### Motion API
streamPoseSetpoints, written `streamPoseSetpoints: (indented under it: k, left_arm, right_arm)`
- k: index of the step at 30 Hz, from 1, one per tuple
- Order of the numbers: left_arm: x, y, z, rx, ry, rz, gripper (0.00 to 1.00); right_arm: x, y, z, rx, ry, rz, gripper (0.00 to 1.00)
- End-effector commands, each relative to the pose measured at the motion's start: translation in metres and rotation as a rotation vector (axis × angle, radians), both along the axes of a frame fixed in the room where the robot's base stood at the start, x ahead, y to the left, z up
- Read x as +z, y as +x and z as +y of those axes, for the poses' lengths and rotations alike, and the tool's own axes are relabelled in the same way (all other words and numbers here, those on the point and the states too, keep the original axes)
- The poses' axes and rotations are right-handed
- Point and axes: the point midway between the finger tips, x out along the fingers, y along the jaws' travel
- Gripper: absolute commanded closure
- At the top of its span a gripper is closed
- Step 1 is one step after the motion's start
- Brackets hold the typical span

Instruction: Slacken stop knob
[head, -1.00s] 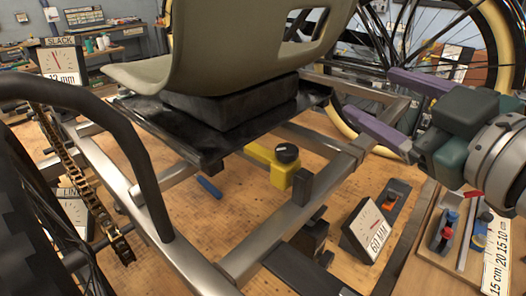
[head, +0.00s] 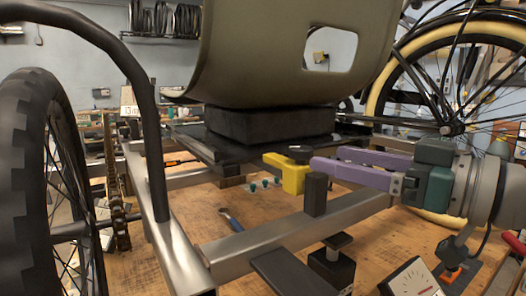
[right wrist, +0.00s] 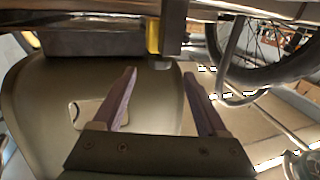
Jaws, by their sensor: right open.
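The stop knob (head: 300,149) is a black round cap on top of a yellow bracket (head: 288,172), below the front of the seat on the trike frame. My right gripper (head: 327,157) comes in from the right, with its purple fingers apart and pointing at the knob. The tips appear just right of the knob; whether they touch it I cannot tell. In the right wrist view the open fingers (right wrist: 160,73) have nothing between their tips, and a strip of the yellow bracket (right wrist: 153,36) shows beyond them. The knob is not clear there. My left gripper is out of view.
A dark upright post (head: 316,194) stands on the frame rail (head: 260,240) just below the right fingers. The seat (head: 285,60) is above. A spoked wheel (head: 385,85) is behind at right. A blue-handled tool (head: 231,218) and several teal pieces lie on the wooden bench (head: 205,205).

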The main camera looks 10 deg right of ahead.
Motion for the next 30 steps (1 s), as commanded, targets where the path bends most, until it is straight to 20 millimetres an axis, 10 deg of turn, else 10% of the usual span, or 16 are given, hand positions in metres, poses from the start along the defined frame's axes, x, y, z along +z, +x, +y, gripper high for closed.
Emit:
streamPoseSetpoints:
  k: [20, 30]
  left_arm:
    - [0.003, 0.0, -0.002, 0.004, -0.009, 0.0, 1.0]
    - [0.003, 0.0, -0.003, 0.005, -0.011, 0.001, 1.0]
  right_arm:
    - [0.0, 0.04, 0.027, 0.0, 0.0, 0.0, 0.25]
    - [0.0, 0.039, 0.027, -0.001, 0.0, 0.0, 0.62]
